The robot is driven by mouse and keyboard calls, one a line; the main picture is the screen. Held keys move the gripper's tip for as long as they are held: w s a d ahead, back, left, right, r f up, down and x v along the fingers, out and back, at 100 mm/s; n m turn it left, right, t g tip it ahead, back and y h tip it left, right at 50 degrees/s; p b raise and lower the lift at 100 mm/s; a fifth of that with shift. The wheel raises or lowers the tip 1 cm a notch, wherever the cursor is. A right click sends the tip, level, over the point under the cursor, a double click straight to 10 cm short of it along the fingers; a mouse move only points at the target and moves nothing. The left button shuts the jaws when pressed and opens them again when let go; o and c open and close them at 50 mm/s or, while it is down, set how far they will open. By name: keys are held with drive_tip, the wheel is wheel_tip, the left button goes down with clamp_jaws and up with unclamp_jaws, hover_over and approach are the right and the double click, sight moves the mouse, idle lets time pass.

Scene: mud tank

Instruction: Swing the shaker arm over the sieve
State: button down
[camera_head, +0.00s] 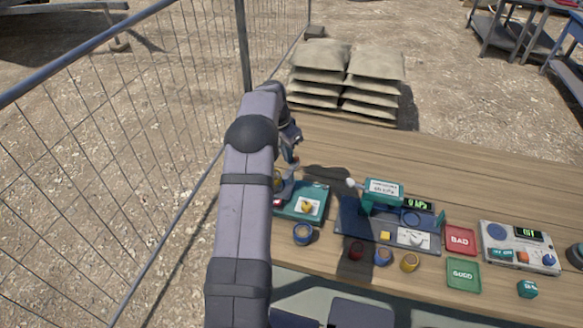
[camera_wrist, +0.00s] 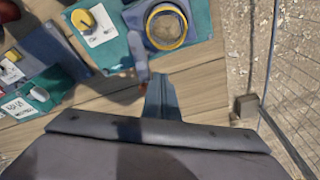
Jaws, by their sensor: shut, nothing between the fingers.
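A teal shaker base (camera_head: 312,193) with a yellow knob (camera_head: 307,207) stands at the left end of the table, partly hidden by my arm. In the wrist view, the round sieve (camera_wrist: 166,27), blue-grey with a yellow ring, sits on this base near the top. A grey-blue bar (camera_wrist: 139,54), which looks like the shaker arm, lies beside the sieve, to its left in that view, rather than across it. My gripper (camera_wrist: 160,88) is shut and empty, close to the bar's end; I cannot tell if they touch. In the head view my gripper (camera_head: 291,152) is mostly hidden.
A blue tray (camera_head: 352,222) carrying a green press stands right of the shaker. Small cups, a red BAD tray (camera_head: 460,240), a green GOOD tray (camera_head: 463,275) and a white meter (camera_head: 519,249) lie further right. A wire fence (camera_head: 110,150) runs along the left. The table's back is clear.

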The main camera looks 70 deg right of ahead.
drive_tip(key=shift+s, duration=0.1)
drive_tip(key=shift+s+d, duration=0.15)
drive_tip(key=shift+s, duration=1)
drive_tip(key=shift+w, duration=0.15)
drive_tip(key=shift+w+d+p, duration=0.2)
drive_tip(key=shift+d+p, duration=0.2)
drive_tip(key=shift+p, duration=0.15)
drive_tip(key=shift+r, duration=0.1)
